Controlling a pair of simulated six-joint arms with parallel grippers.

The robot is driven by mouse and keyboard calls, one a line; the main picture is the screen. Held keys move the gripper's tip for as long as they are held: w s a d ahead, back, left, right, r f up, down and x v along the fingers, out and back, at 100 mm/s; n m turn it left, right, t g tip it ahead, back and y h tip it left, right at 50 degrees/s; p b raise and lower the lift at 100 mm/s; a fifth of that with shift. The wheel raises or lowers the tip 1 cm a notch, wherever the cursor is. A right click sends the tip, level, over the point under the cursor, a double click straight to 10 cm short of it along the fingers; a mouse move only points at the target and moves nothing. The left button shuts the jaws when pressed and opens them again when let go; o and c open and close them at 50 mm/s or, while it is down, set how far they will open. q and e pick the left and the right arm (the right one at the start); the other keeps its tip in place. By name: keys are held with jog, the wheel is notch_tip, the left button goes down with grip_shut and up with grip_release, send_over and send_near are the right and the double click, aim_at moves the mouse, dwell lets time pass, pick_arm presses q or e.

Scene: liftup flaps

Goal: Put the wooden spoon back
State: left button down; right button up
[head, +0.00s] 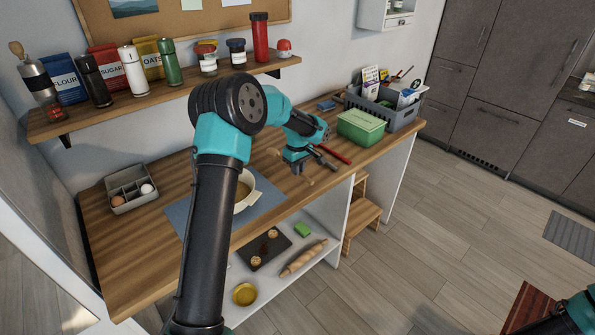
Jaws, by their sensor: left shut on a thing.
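My left gripper (299,166) is over the counter, to the right of the cream pot (245,190), and its jaws are shut on a small tan wooden piece. This looks like part of the wooden spoon (306,182), which shows just below the jaws; most of it is hidden by the gripper and arm. Another small tan bit shows left of the gripper. The pot sits on a blue mat (268,200) and is partly hidden by my left arm. Of my right arm, only a teal part shows at the bottom right corner; its gripper is out of view.
A green box (361,128) and a grey crate (401,117) of packets stand at the counter's right end. A red stick (335,154) lies near the gripper. An egg tray (131,190) is at the left. A wall shelf (110,112) with jars hangs behind.

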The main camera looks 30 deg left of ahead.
pick_arm(q)
jog(key=shift+w+a, duration=0.2)
jog(key=shift+w, duration=0.15)
jog(key=shift+w+a+f, duration=0.1)
jog(key=shift+w+a, duration=0.35)
jog(key=shift+w, duration=0.3)
jog(key=shift+w+a+f, duration=0.1)
jog(key=shift+f, duration=1.45)
jog(key=shift+f, duration=0.2)
jog(key=c, duration=1.1)
grip_release()
notch_tip(320, 180, up, 17)
jog(key=shift+w+d+r, duration=0.15)
jog(key=shift+d+r, duration=0.05)
